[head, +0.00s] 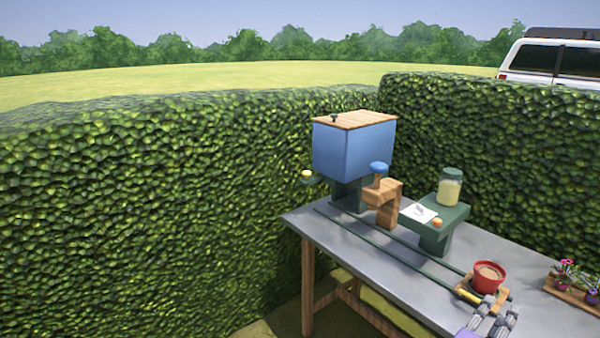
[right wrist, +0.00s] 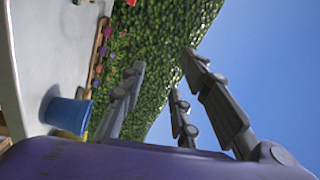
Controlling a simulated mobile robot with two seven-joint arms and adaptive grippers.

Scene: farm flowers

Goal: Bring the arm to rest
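My right gripper (head: 499,308) is at the bottom right of the head view, over the near part of the grey table (head: 350,240), just in front of a red pot of soil (head: 489,280). In the right wrist view, its dark fingers (right wrist: 160,82) are spread apart, with only hedge and sky between them, so it is open and empty. The red pot stands on a small wooden carrier (head: 466,286) on dark rails (head: 400,256). I cannot tell how far the gripper is above the table. My left gripper is in neither view.
A blue bin with a wooden lid (head: 345,150), a wooden block stand (head: 384,200) and a green stand (head: 440,222) with a jar (head: 449,188) are farther back. Potted flowers (head: 566,283) are at right. The wrist view shows a blue pot (right wrist: 65,113). Hedges (head: 180,200) enclose the table.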

